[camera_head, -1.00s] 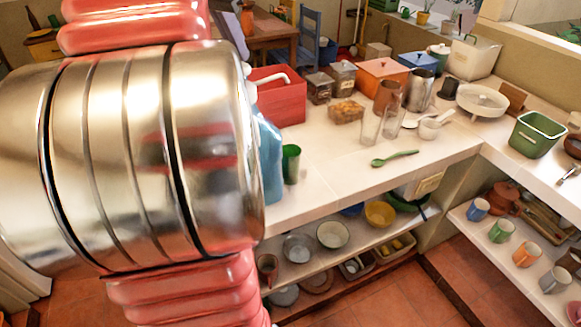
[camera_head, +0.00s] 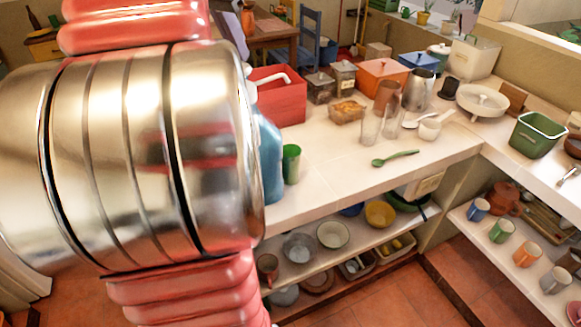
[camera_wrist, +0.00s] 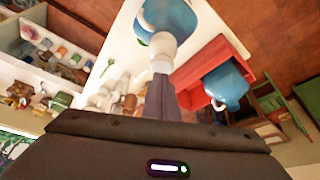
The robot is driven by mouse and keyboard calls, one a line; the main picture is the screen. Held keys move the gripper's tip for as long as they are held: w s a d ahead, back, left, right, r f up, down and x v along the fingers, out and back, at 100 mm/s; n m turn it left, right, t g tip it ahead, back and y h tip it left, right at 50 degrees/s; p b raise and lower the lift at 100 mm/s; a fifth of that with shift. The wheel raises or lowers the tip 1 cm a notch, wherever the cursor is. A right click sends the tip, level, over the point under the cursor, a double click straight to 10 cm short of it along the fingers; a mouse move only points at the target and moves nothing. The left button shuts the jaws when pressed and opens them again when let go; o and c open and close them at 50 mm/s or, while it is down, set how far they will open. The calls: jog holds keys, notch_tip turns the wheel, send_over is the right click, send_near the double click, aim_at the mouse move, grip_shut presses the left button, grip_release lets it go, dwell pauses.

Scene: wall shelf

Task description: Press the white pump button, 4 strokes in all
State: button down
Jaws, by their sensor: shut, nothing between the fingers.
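The blue bottle (camera_head: 270,155) stands on the white counter, partly hidden behind my arm in the head view. The gripper is hidden by my arm in the head view.
A red box (camera_head: 282,102) stands just behind the bottle, and a green cup (camera_head: 291,163) stands close on its right. Glasses (camera_head: 370,128) and a green spoon (camera_head: 396,158) are farther right. The counter's front middle is clear.

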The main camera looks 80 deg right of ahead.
jog(key=shift+f, duration=1.3)
dwell(0.4)
jog(key=shift+f, duration=0.15)
dwell(0.3)
jog(key=shift+r, duration=1.45)
jog(key=shift+f, duration=1.45)
jog(key=shift+r, duration=1.45)
